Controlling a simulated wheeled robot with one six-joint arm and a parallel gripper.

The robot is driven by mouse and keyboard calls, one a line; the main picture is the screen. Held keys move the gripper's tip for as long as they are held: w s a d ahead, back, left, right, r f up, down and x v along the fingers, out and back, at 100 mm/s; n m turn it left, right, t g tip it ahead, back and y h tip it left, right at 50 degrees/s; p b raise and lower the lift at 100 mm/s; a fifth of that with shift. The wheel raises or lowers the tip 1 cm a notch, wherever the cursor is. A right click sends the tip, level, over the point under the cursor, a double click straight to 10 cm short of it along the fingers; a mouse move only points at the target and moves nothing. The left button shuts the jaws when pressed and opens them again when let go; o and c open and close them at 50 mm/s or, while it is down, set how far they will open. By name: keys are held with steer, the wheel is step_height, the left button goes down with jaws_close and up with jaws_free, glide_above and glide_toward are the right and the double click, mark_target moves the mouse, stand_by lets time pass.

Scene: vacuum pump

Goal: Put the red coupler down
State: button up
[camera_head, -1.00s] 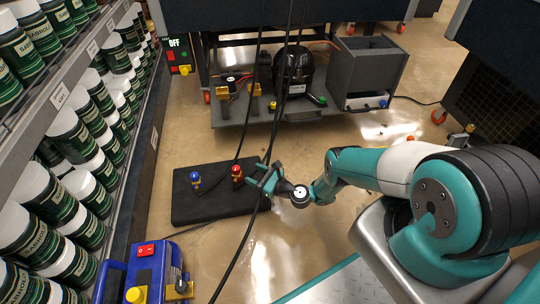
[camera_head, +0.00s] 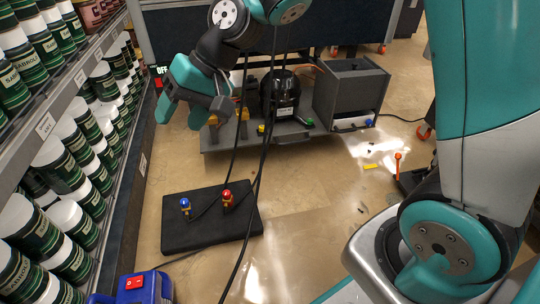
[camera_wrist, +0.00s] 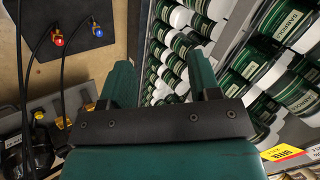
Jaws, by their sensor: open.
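The red coupler (camera_head: 227,198), a red knob on a brass-coloured body with a black hose, rests on the black mat (camera_head: 240,230) on the floor. The blue coupler (camera_head: 185,206) stands to its left on the same mat. In the wrist view the red coupler (camera_wrist: 57,39) and the blue coupler (camera_wrist: 97,31) show at the upper left, apart from my fingers. My gripper (camera_head: 185,105) is raised well above and behind the mat. Its teal fingers are apart with nothing between them (camera_wrist: 162,82).
Shelves of green-and-white jars (camera_head: 62,215) line the left side. Black hoses (camera_head: 257,185) hang across the middle. A cart with a black pump (camera_head: 281,92) and a grey box (camera_head: 350,95) stands behind. A blue machine (camera_head: 145,288) is at the front.

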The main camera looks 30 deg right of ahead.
steer(key=s+d+r+n+h, duration=0.1)
steer(key=s+d+n, duration=0.1)
steer(key=s, duration=0.8)
steer(key=s+d+r+n+g+h, duration=0.1)
steer(key=s+d+r+n+h, duration=0.1)
steer(key=s, duration=0.8)
steer(key=shift+s+d+n+h, duration=0.15)
steer(key=shift+d+n+h, duration=0.15)
steer(key=shift+d+n, duration=0.7)
steer(key=shift+a+r, duration=0.15)
steer(key=shift+c, duration=0.5)
